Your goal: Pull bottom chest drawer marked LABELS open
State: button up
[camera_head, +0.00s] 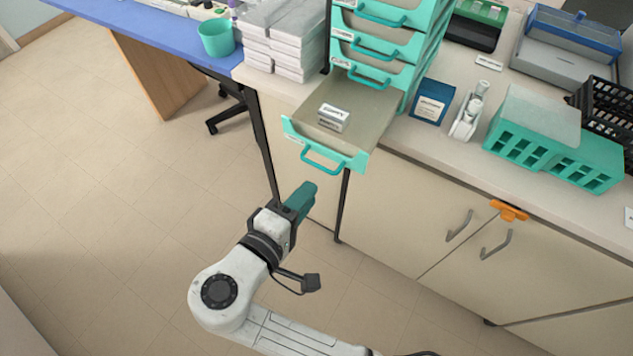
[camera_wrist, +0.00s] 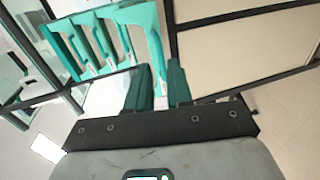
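The teal drawer chest (camera_head: 388,45) stands on the counter at top centre of the head view. Its bottom drawer (camera_head: 345,158) is pulled far out past the counter's front edge; the drawers above look closed. A teal bar handle (camera_head: 325,168) is on its front, and the label strip is too small to read.
White boxes (camera_head: 283,38) are stacked left of the chest. A blue box (camera_head: 433,101), a white dispenser (camera_head: 468,110) and a teal rack (camera_head: 555,150) stand to the right. Cabinet doors (camera_head: 400,210) lie below the counter. The floor (camera_head: 110,190) at left is clear.

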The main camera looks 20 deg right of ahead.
jog(key=shift+v, duration=2.1)
jog(key=shift+f, duration=0.1)
jog(key=s+d+f+m+g+y, duration=0.25)
jog(key=d+f, duration=0.35)
jog(key=d, duration=0.3)
jog(key=s+d+f+m+g+y, duration=0.1)
jog(key=s+d+f+g+y, duration=0.25)
jog(key=d+f, duration=0.4)
jog(key=s+d+f+m+g+y, duration=0.1)
jog(key=s+d+m+y, duration=0.1)
jog(key=s, duration=0.4)
jog(key=s+d+f+m+g+y, duration=0.1)
jog(key=s+d+f+m+y, duration=0.1)
jog(key=s+y, duration=0.2)
jog(key=shift+s+d, duration=0.2)
jog(key=shift+s, duration=0.65)
